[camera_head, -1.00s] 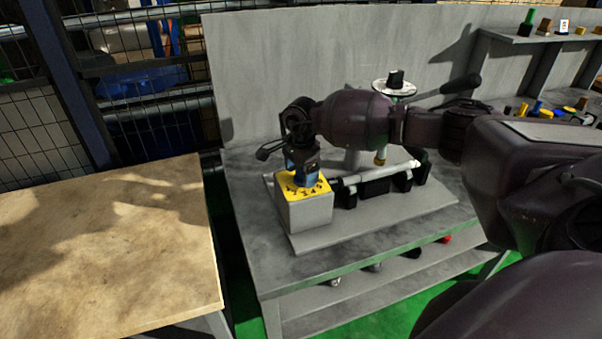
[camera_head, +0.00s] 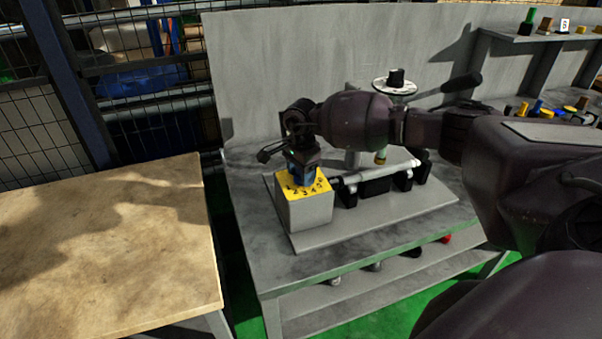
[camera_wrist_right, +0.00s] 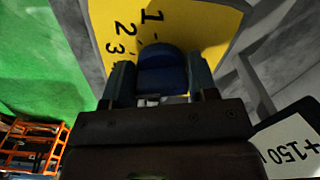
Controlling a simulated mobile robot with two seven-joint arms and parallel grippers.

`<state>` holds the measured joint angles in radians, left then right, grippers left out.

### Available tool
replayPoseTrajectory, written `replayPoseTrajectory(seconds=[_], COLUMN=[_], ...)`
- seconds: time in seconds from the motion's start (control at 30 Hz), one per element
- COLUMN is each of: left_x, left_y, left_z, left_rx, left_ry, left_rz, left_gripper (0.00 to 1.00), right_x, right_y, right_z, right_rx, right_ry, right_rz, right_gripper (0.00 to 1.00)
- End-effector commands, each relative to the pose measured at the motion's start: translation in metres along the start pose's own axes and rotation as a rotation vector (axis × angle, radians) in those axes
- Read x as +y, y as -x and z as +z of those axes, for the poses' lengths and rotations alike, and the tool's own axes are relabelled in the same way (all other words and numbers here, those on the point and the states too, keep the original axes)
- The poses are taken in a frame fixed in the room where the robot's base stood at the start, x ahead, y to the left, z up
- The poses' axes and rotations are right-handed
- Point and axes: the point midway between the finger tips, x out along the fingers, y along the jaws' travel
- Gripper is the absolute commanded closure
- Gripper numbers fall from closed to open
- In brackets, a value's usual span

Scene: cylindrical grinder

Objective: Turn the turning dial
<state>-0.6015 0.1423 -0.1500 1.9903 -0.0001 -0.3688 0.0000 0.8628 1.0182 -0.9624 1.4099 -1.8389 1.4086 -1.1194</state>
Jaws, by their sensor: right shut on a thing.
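The turning dial is a blue knob (camera_wrist_right: 162,72) on a yellow numbered plate (camera_head: 294,190), on top of a grey block (camera_head: 308,212) at the left end of the grinder. The plate's numbers show in the right wrist view (camera_wrist_right: 195,20). My right gripper (camera_head: 303,172) points down over the plate, shut on the blue dial. In the right wrist view one finger stands on each side of the dial. The gripper hides much of the dial in the head view. My left gripper is not in view.
The grinder's base plate (camera_head: 380,217) carries a light bar and black supports beside the block. A white disc with a black knob (camera_head: 395,84) stands behind my arm. A wooden table (camera_head: 110,250) is at left, and a shelf with small items (camera_head: 545,38) at upper right.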

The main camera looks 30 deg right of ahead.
Motion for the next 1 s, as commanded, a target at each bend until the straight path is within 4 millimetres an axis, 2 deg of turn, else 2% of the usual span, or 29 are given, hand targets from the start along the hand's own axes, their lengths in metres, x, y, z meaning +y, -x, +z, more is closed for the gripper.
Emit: replayPoseTrajectory(seconds=[0.6, 0.8, 1.0], left_x=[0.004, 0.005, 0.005], left_y=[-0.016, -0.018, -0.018], left_z=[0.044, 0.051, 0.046], left_rx=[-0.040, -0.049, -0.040], left_ry=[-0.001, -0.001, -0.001], left_rz=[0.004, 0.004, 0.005], left_gripper=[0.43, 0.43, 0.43], right_x=[0.002, 0.003, 0.003], right_y=[-0.003, -0.002, -0.001], right_z=[0.000, 0.000, 0.000], right_rx=[-0.001, 0.000, 0.000], right_ry=[0.378, 0.457, 0.489], right_rz=[0.004, 0.002, 0.002], right_gripper=[0.71, 0.71, 0.71])
